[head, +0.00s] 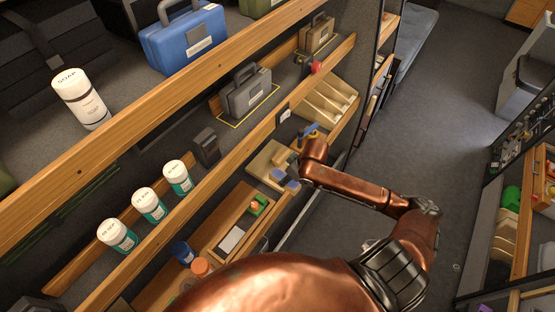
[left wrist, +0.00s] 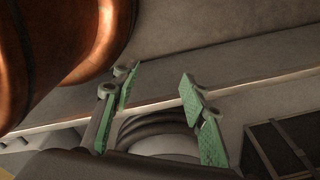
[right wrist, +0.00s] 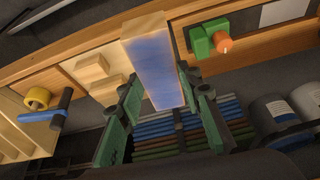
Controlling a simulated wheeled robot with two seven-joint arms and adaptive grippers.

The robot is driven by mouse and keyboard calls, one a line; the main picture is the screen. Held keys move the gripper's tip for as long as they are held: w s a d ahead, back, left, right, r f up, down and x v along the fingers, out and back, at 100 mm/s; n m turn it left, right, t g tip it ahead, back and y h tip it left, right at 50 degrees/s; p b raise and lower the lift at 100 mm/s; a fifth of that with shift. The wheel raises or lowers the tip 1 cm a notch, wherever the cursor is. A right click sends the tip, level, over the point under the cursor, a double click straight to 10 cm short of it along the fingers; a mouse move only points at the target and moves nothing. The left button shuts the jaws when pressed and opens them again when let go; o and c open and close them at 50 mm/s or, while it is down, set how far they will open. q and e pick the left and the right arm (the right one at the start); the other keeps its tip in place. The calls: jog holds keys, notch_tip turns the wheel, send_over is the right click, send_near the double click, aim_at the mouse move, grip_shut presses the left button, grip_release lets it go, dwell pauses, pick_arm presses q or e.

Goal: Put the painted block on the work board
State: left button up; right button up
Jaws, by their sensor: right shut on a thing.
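The painted block (right wrist: 153,62), pale wood with a blue face, is between the green-padded fingers of my right gripper (right wrist: 160,88) in the right wrist view. The gripper is shut on it. The light wooden work board (right wrist: 85,62) lies just left of the held block, with small wooden pieces on it. In the head view the work board (head: 262,162) is left of my right arm's end, and blue faces show at its near edge; the fingers there are mostly hidden. I cannot tell whether the block touches the board. My left gripper (left wrist: 158,90) is open and empty in the left wrist view.
A green block with an orange knob (right wrist: 212,40) is to the right of the held block. A yellow ring and blue rod (right wrist: 55,108) are to the left. Wooden shelf rails (head: 150,95) cross the head view, with bottles (head: 148,205) and cases (head: 248,92) behind.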

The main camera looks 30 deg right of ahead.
jog(key=s+d, duration=0.2)
jog(key=d, duration=0.2)
jog(key=shift+n, duration=0.4)
jog(key=w+f, duration=0.3)
jog(key=w, duration=0.1)
jog(key=w+a+f+p, duration=0.1)
jog(key=w+f, duration=0.2)
jog(key=w, duration=0.1)
jog(key=w+f, duration=0.4)
jog(key=w, duration=0.1)
jog(key=shift+w+a+p, duration=0.1)
jog(key=shift+a+p, duration=0.2)
jog(key=shift+p, duration=0.1)
jog(key=shift+w+f, duration=0.35)
jog(key=shift+f, duration=0.05)
pick_arm(q)
jog(key=shift+w+r, duration=0.35)
jog(key=shift+r, duration=0.3)
jog(key=shift+w+r, duration=0.35)
jog(key=shift+r, duration=0.3)
pick_arm(e)
jog(key=shift+f, duration=1.5)
jog(key=shift+f, duration=0.1)
jog(key=o, duration=1.2)
jog(key=shift+s, duration=0.1)
